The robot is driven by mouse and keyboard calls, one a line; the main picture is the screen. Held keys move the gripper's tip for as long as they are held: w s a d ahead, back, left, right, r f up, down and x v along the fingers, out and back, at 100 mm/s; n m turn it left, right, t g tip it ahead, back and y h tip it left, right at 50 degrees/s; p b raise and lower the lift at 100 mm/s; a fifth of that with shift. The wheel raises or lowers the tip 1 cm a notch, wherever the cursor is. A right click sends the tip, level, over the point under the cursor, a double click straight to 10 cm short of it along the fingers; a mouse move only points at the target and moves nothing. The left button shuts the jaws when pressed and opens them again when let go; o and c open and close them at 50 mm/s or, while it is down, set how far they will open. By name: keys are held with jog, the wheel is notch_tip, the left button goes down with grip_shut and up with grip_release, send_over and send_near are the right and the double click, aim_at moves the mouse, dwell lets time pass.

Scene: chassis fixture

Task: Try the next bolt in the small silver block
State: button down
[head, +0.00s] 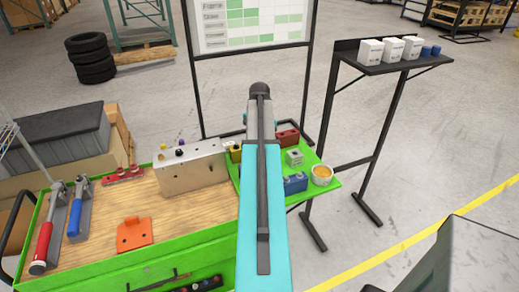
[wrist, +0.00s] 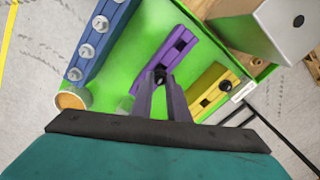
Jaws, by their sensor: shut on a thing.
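My gripper (wrist: 160,82) shows in the wrist view with its fingertips together on a small dark bolt-like piece (wrist: 158,74). It is over the near end of the purple block (wrist: 179,55). I cannot tell whether the piece is clear of that block. The small silver block (head: 294,157) sits on the green tray (head: 328,189) in the head view, between a red block (head: 288,136) and a blue block (head: 295,183). The blue block shows several silver bolts in the wrist view (wrist: 100,38). In the head view my arm hides my gripper and the purple block.
An orange cup (head: 321,175) stands at the tray's right. A yellow block (wrist: 209,92) with a black knob lies beside the purple one. The large silver chassis (head: 190,166) stands left of the tray. An orange plate (head: 134,234) and two clamps lie on the bench.

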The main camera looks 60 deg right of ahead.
jog(key=shift+r+p, duration=1)
jog(key=shift+r, duration=0.85)
